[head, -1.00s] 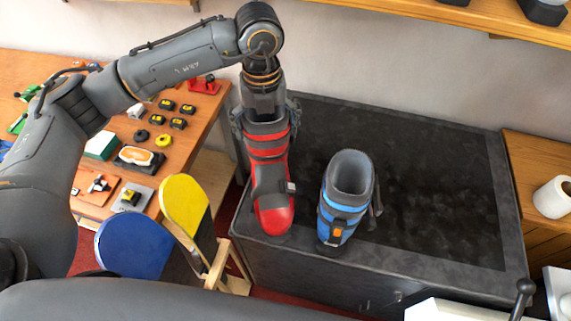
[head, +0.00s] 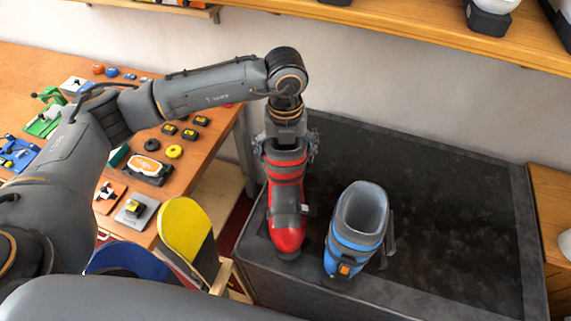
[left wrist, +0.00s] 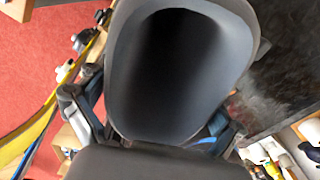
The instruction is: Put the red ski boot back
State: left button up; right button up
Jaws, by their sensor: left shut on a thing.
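The red ski boot (head: 285,196) is upright at the left front corner of the dark bench top (head: 455,240), its toe toward me. My left gripper (head: 287,150) is shut on its grey upper cuff from above, one finger on each side. I cannot tell whether the sole touches the bench. The left wrist view looks down into the boot's dark opening (left wrist: 175,70). A blue ski boot (head: 357,235) stands upright just right of the red one, with a small gap. My right gripper is not in view.
The bench top right of and behind the blue boot is bare. A wooden worktable (head: 190,165) with tools is at left. Yellow (head: 184,228) and blue (head: 125,260) boards stand at front left. A wooden shelf (head: 430,35) runs along the wall.

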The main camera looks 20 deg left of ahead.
aim_at(286, 186)
pick_arm(q)
notch_tip(286, 186, down, 3)
jog(key=shift+f+b, duration=0.1)
jog(key=shift+b, duration=0.35)
jog(key=shift+f, duration=0.1)
jog(key=o, duration=1.4)
jog(key=shift+s, duration=0.1)
